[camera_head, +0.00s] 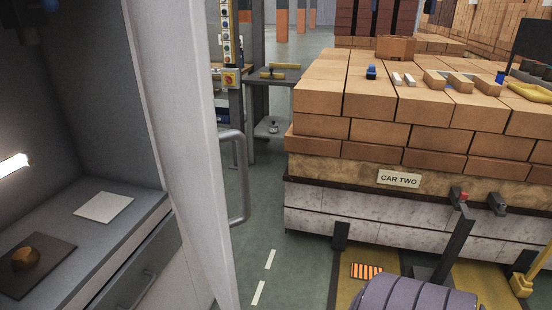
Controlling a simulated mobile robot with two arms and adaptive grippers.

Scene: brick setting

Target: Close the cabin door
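The cabin door (186,130) is a tall pale grey-white panel in the left part of the head view. It stands open, seen at a steep angle, and the cabin interior shows to its left. A grey bar handle (244,180) sticks out from the door's right side. The door's top and bottom run out of the picture. The cabin (90,60) has grey walls and a grey counter (150,200) inside. Neither of my grippers can be made out in this view.
On the counter lie a brown lump on a dark plate (58,250) and a white sheet (104,207). A drawer (145,275) is below. At right stands a brick-loaded car (340,210) signed "CAR TWO". A purple ribbed object (420,295) is at bottom. Green floor (290,255) lies between.

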